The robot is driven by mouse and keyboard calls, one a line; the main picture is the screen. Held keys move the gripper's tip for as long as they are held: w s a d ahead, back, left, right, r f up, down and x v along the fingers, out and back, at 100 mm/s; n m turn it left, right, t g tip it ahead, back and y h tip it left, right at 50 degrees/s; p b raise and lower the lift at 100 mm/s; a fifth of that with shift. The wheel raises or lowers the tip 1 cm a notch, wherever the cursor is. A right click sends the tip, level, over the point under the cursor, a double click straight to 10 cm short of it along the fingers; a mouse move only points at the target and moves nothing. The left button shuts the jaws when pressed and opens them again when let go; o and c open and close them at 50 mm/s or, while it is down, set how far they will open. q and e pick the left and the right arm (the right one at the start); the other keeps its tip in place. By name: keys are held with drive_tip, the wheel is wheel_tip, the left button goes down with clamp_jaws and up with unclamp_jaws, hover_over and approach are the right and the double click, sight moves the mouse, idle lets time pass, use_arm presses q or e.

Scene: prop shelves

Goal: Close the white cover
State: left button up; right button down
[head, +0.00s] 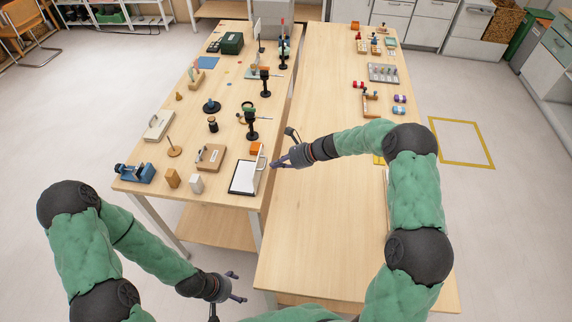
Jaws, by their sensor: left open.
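A flat black-edged item with a white face (241,178) lies at the near right corner of the left table. A white cover (261,166) stands raised along its right side. My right gripper (275,162) is just to the right of the raised cover, with its fingertips close to it; I cannot tell whether they touch or how far the fingers are apart. My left gripper (239,287) is open and empty, low in front of the left table and away from the cover.
An orange block (256,148) sits just behind the cover. A wooden clip board piece (210,157), a white block (196,183) and a black stand (251,130) are nearby. The near part of the right table (330,220) is clear. A narrow gap separates the two tables.

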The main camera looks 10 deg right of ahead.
drive_tip(key=shift+w+a, duration=0.1)
idle(0.4)
drive_tip(key=w+a+g+h+p, duration=0.1)
drive_tip(key=a+h+p, duration=0.1)
drive_tip(key=p, duration=0.4)
drive_tip(key=a+r+h+p, duration=0.1)
drive_tip(key=a+h+p, duration=0.1)
drive_tip(key=p, duration=0.4)
drive_tip(key=w+a+r+g+h+p, duration=0.1)
drive_tip(key=a+h+p, duration=0.1)
drive_tip(key=p, duration=0.4)
drive_tip(key=shift+w+a+r+g+p, duration=0.25)
drive_tip(key=shift+w+g+p, duration=0.05)
drive_tip(key=shift+w+p, duration=0.05)
drive_tip(key=w+a+f+b, duration=0.1)
drive_tip(key=a+b, duration=0.1)
drive_tip(key=b, duration=0.2)
drive_tip(key=w+a+f+h+b, duration=0.1)
drive_tip(key=a+b, duration=0.2)
drive_tip(key=b, duration=0.1)
drive_tip(key=w+a+f+h+b, duration=0.1)
drive_tip(key=a+f+b, duration=0.1)
drive_tip(key=b, duration=0.2)
drive_tip(key=shift+a+g, duration=0.15)
drive_tip(key=shift+g, duration=0.25)
drive_tip(key=shift+w+a+f+b, duration=0.35)
drive_tip(key=shift+a+f+b, duration=0.35)
drive_tip(key=shift+b, duration=0.65)
